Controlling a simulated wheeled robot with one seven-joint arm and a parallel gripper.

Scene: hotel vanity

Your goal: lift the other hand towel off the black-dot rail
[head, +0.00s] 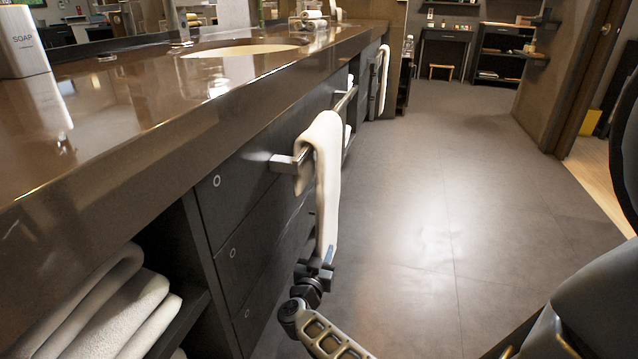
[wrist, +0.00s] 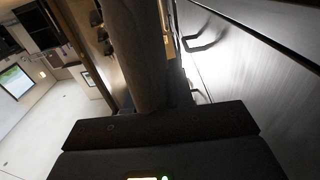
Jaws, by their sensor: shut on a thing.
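A cream hand towel (head: 325,160) hangs over the near metal rail (head: 285,162) on the vanity front. My gripper (head: 319,264) is at the towel's lower end and shut on it. In the wrist view the towel (wrist: 135,55) runs away from the dark gripper as a shaded strip. Another light towel (head: 384,72) hangs on a farther rail along the same front. I cannot make out a black dot on either rail.
The glossy brown counter (head: 130,130) overhangs dark drawers with small ring marks. Folded towels (head: 110,315) lie on an open shelf at lower left. The grey floor (head: 430,200) to the right is clear.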

